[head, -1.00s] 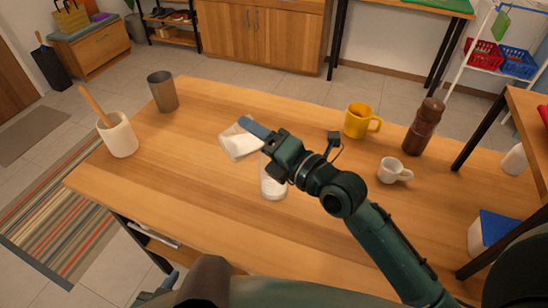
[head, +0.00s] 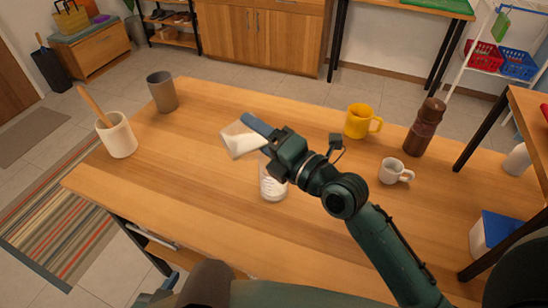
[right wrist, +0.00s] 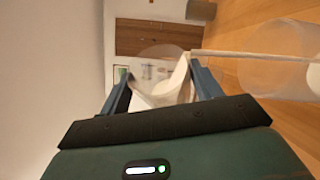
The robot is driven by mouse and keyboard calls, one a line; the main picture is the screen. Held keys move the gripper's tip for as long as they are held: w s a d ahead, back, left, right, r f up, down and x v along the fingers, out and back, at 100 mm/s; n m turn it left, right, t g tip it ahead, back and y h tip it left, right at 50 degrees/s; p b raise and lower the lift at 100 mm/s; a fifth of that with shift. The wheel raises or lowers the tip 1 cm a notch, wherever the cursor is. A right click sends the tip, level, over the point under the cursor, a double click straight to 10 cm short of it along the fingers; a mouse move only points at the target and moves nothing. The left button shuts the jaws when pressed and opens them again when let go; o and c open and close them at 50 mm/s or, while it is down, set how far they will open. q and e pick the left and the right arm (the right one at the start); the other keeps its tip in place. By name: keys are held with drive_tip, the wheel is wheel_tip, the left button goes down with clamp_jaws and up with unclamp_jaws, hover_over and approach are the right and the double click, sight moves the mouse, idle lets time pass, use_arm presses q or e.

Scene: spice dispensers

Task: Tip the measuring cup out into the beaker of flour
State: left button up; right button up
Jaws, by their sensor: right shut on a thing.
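My right gripper (head: 250,131) is shut on the measuring cup (head: 238,144), a clear cup with white powder in it. It holds the cup tilted, above the table and up and left of the beaker. The beaker (head: 272,188) is clear with white markings and stands upright; my right gripper hides its upper part. In the right wrist view the cup (right wrist: 160,62) sits between the fingers with powder lying slanted in it, and a clear vessel, likely the beaker (right wrist: 278,70), is at the right. A blue-grey tip at the bottom left of the head view may be my left gripper (head: 164,286).
A white crock with a wooden handle (head: 121,138) and a grey tumbler (head: 162,92) stand at the left. A yellow mug (head: 357,121), a white cup (head: 391,171) and a brown pepper mill (head: 423,128) stand at the right. The table (head: 200,155) between is clear.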

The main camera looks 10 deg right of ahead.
use_arm(q)
drive_tip(key=shift+f+b, duration=0.5)
drive_tip(key=shift+b, duration=0.25)
use_arm(e)
drive_tip(key=shift+w+d+r+m+t, duration=0.15)
drive_tip(key=shift+d+m+t, duration=0.15)
drive_tip(key=shift+d+m, duration=0.35)
use_arm(q)
drive_tip(key=shift+w+d+f+b, duration=0.1)
drive_tip(key=shift+f+b, duration=0.2)
drive_tip(key=shift+b, duration=0.4)
use_arm(e)
drive_tip(key=shift+d+f+m, duration=0.1)
drive_tip(key=shift+f+m, duration=0.3)
drive_tip(key=shift+m, duration=0.15)
use_arm(q)
drive_tip(key=shift+f+n+b, duration=0.3)
drive_tip(key=shift+f+b, duration=0.1)
drive_tip(key=shift+b, duration=0.05)
use_arm(e)
drive_tip(key=shift+d+f+m+t, duration=0.1)
drive_tip(key=shift+f+m+t, duration=0.2)
drive_tip(key=shift+m+t, duration=0.1)
use_arm(q)
drive_tip(key=shift+f, duration=0.1)
use_arm(e)
drive_tip(key=shift+d+m+t, duration=0.1)
drive_tip(key=shift+m+t, duration=0.2)
drive_tip(key=shift+m, duration=0.3)
